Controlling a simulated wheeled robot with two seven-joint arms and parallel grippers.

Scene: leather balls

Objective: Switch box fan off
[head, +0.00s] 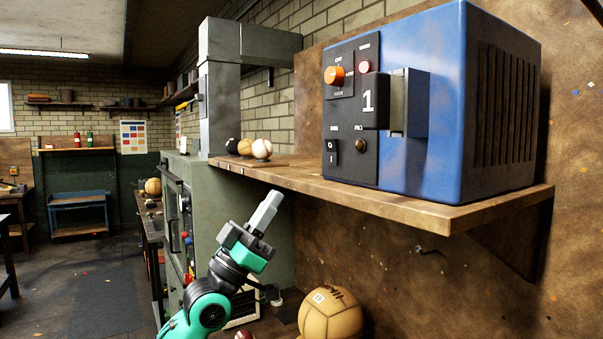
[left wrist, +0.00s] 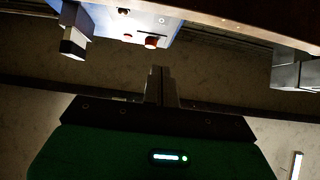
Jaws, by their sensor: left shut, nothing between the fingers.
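A blue box unit marked 1, seemingly the box fan (head: 445,150), stands on the wooden shelf at the right. Its dark front panel has an orange knob (head: 335,76) by an OFF label, a small red light (head: 365,67), and a black rocker switch marked O and I (head: 332,152). A grey handle (head: 403,102) sticks out beside the panel. My left gripper (head: 268,208) is shut and empty, below the shelf and left of the unit, pointing up and touching nothing. In the left wrist view the fingers (left wrist: 160,85) are together; the unit's blue face (left wrist: 120,22) shows above.
The wooden shelf (head: 400,208) runs along the right wall, its edge above and right of my left gripper. Several balls (head: 262,149) sit at its far end. A tan ball (head: 330,314) lies below. A grey-green machine (head: 225,190) stands behind the gripper.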

